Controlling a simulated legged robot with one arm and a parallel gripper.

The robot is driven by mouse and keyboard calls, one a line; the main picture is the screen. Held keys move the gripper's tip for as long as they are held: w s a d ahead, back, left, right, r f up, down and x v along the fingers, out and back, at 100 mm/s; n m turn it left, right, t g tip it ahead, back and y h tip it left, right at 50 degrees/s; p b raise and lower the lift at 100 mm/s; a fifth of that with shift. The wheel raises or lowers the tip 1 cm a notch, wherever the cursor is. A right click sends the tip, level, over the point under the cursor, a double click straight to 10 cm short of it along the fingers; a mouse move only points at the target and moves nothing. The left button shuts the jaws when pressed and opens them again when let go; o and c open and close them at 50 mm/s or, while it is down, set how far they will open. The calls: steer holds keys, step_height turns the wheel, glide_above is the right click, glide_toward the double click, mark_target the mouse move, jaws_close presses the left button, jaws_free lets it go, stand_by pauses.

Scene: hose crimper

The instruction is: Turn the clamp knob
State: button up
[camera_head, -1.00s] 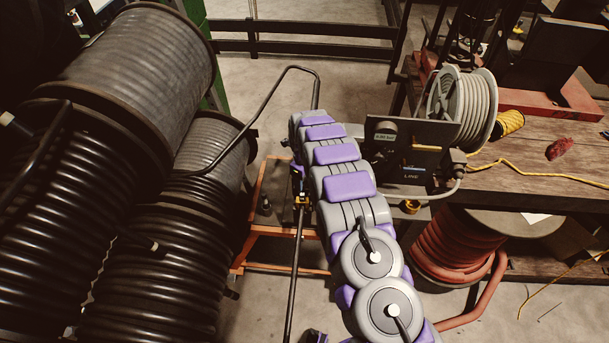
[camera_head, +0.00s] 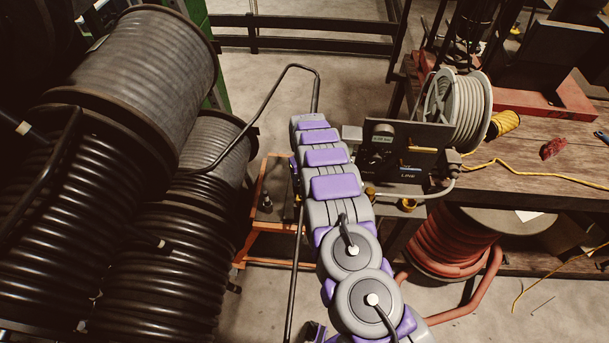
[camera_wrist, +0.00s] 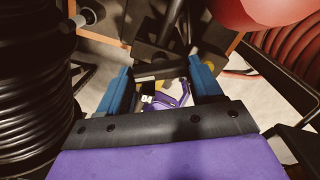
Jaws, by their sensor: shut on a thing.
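In the wrist view, my gripper (camera_wrist: 162,75) has its two blue fingers on either side of a dark bar-like part (camera_wrist: 160,70), which seems to be the clamp knob. The fingers are closed on it, and its far side is hard to make out. In the head view, my arm runs away from me and hides the gripper and the knob. A dark machine panel (camera_head: 408,150) with a small display and a "LINE" label stands just right of the arm's far end.
Large black hose reels (camera_head: 150,75) fill the left side. A grey hose reel (camera_head: 462,110) and yellow cord sit by the wooden bench (camera_head: 540,180) at right. A red hose coil (camera_head: 455,240) is below it. An orange frame (camera_head: 262,205) stands left of the arm.

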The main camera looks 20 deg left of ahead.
steer(key=shift+w+a+r, duration=0.15)
steer(key=shift+w, duration=0.05)
steer(key=o, duration=0.7)
steer(key=shift+c, duration=0.2)
steer(key=o, duration=0.4)
steer(key=shift+a, duration=0.1)
steer(key=shift+s, duration=0.1)
steer(key=shift+d+r, duration=0.2)
steer(key=shift+r, duration=0.15)
step_height(320, 180, up, 16)
steer(key=shift+a+r+p, duration=0.15)
steer(key=shift+a+p, duration=0.05)
steer(key=shift+p, duration=0.1)
